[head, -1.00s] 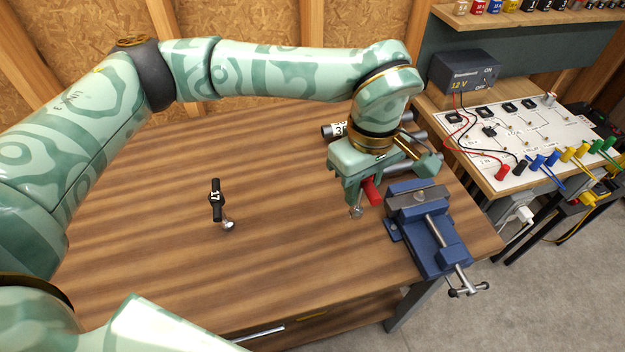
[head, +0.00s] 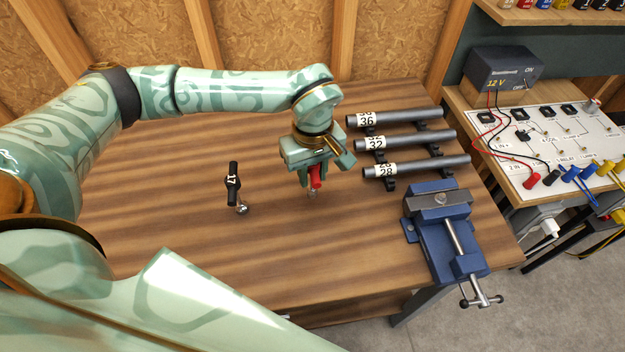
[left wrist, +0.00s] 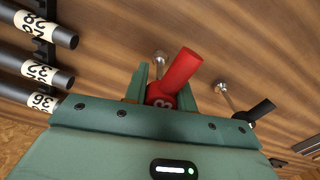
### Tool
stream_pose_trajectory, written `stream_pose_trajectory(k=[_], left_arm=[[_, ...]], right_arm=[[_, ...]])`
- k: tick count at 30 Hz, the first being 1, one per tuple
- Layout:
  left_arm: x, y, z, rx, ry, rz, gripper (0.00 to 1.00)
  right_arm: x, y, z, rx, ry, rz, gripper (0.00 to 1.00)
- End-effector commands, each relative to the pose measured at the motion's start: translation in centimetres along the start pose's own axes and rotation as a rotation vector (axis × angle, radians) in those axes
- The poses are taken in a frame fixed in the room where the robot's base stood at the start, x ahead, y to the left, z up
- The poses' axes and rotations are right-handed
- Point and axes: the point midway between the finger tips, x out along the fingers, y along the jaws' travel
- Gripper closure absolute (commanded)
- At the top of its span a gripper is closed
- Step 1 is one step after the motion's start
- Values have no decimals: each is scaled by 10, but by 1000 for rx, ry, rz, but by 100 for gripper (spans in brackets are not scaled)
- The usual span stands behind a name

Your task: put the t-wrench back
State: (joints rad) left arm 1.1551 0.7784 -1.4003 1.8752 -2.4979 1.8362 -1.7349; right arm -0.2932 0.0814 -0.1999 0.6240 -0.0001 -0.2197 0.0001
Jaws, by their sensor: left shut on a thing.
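A T-wrench with a red handle (head: 316,178) is held in my left gripper (head: 311,177), above the middle of the wooden bench. Its metal shank points down below the fingers; I cannot tell whether its tip touches the bench. In the left wrist view the red handle (left wrist: 182,72) sits between the shut fingers (left wrist: 164,92), with part of a number showing. A second T-wrench, with a black handle (head: 233,184) marked 17, is on the bench to the left, apart from my gripper. It also shows in the left wrist view (left wrist: 261,110). My right gripper is out of view.
Grey tubes labelled 36 (head: 400,118), 32 (head: 410,140) and 28 (head: 425,167) lie on black holders right of my gripper. A blue vise (head: 450,235) is at the bench's right edge. A circuit board (head: 560,135) stands beyond it.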

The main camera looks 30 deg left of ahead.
Motion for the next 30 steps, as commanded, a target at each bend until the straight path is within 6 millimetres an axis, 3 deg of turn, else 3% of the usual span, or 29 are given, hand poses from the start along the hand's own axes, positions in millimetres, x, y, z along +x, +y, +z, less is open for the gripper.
stream_pose_trajectory(k=[3, 6, 16, 17, 19, 30], left_arm=[[22, -1, 0, -2, -3, -3, 100], [31, -1, -1, -2, -1, -1, 100], [33, 0, -1, -2, 0, -1, 100], [34, 0, -1, -2, 0, -2, 71], [33, 0, -1, -2, 0, -1, 52], [26, 0, -1, -1, 2, 2, 52]], right_arm=[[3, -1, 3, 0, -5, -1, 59], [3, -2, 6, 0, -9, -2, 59], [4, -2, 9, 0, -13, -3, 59], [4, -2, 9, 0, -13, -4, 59], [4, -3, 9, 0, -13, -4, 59], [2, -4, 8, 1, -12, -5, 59]])
